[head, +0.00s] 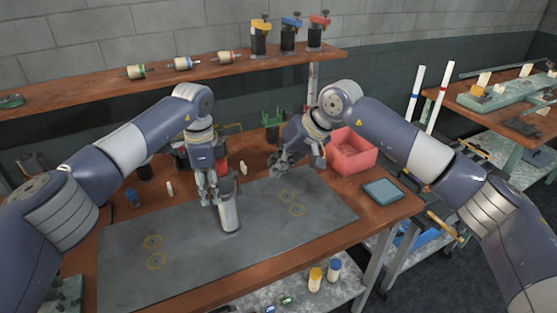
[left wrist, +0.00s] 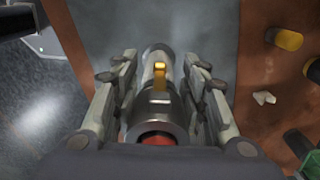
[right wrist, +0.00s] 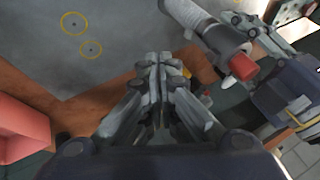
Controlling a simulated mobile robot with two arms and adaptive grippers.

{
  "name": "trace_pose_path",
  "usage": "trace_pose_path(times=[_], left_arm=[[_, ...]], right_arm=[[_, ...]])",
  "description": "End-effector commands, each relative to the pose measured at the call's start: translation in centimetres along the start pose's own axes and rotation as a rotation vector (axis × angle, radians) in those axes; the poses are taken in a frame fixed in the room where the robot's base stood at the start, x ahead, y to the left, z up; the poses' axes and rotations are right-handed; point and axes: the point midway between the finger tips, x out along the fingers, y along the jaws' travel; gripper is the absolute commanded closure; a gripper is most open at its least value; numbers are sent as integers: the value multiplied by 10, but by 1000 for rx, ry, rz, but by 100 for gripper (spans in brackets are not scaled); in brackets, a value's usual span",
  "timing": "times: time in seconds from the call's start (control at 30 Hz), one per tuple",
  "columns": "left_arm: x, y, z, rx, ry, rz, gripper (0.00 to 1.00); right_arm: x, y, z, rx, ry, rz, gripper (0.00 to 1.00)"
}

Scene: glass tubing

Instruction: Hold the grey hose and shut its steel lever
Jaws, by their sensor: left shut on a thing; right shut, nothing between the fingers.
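The grey hose (head: 229,214) is a thick cylinder with its lower end at the grey mat, roughly upright in the head view. Its red end shows in the right wrist view (right wrist: 243,67). My left gripper (head: 209,199) is shut on the hose; in the left wrist view the fingers lie on both sides of the hose (left wrist: 152,113). A small yellow-brown piece (left wrist: 160,76) sits on its metal part; I cannot tell whether this is the steel lever or how it stands. My right gripper (head: 278,168) is shut and empty, to the right of the hose and apart from it.
The grey mat (head: 130,255) has yellow rings and much free room. A red crate (head: 352,153) and a flat blue-grey box (head: 382,191) are at the right. Bottles and small items stand behind the left gripper. A shelf (head: 180,72) runs along the back.

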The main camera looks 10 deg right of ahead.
Motion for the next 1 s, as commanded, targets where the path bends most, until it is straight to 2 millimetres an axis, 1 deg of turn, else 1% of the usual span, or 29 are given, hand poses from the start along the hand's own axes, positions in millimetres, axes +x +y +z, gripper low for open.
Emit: trace_pose_path(times=[0.03, 0.1, 0.27, 0.3, 0.4, 0.53, 1.0], left_arm=[[0, 0, 0, 1, 1, -1, 95], [0, 0, 0, 0, 1, -1, 95], [0, 0, 0, 0, 1, -1, 95], [-1, 0, 0, 0, 1, -1, 95], [0, 0, 0, 0, 1, -1, 95], [0, 0, 0, 0, 1, -1, 95], [0, 0, 0, 0, 0, 0, 96]], right_arm=[[14, -1, 2, 2, -6, -2, 100], [29, -1, 2, 2, -5, -1, 100], [61, -1, 1, 4, -4, -2, 100], [64, -10, 1, -1, -2, -5, 100], [71, -22, 2, 0, -2, -4, 100], [77, -30, 3, 1, -2, -2, 100], [81, -33, 4, 8, -1, -12, 100]])
